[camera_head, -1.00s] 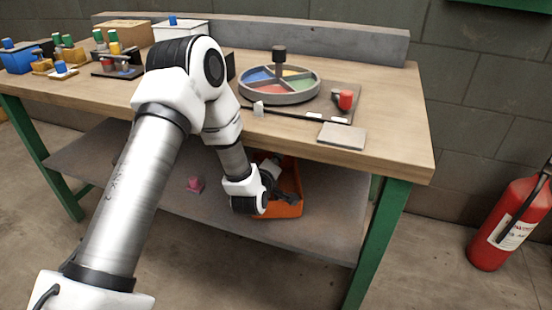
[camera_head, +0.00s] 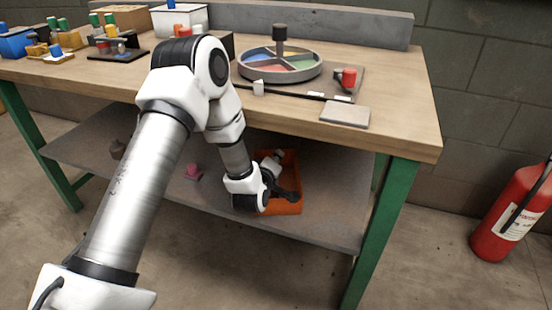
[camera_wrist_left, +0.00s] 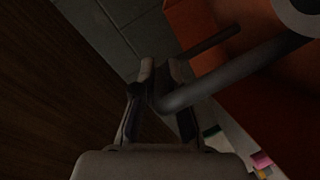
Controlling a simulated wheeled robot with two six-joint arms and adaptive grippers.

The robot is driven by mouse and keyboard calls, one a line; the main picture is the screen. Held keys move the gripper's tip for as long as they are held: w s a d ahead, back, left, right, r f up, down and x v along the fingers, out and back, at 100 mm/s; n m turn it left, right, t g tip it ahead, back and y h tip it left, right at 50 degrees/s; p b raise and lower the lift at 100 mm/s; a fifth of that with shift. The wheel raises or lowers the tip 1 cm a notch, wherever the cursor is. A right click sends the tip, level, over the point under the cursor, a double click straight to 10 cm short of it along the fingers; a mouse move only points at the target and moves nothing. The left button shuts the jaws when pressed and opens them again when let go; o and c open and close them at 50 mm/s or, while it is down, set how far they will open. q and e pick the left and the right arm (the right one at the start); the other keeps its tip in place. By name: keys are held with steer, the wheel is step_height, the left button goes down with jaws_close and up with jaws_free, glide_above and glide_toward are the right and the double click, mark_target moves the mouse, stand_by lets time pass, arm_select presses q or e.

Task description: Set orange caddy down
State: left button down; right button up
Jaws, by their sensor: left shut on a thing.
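The orange caddy (camera_head: 291,172) is at the lower shelf under the workbench, its open top facing up. I cannot tell whether its base touches the shelf. My left gripper (camera_head: 287,193) reaches in under the tabletop at the caddy. In the left wrist view the fingers (camera_wrist_left: 163,88) are shut on the caddy's grey bar-like handle (camera_wrist_left: 225,76), and the orange wall (camera_wrist_left: 192,22) is beyond. A pale round thing (camera_wrist_left: 299,12) shows at the caddy. My right gripper is not in view.
The grey lower shelf (camera_head: 320,215) has free room right of the caddy. A pink block (camera_head: 193,172) and a dark object (camera_head: 118,149) lie left. The tabletop (camera_head: 398,125) overhangs; a green leg (camera_head: 385,225) stands right. A fire extinguisher (camera_head: 510,215) is farther right.

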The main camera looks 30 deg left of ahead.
arm_select(q)
steer(key=shift+f, duration=0.25)
steer(key=c, duration=1.1)
jaws_free()
steer(key=shift+c, duration=0.2)
steer(key=v, duration=1.2)
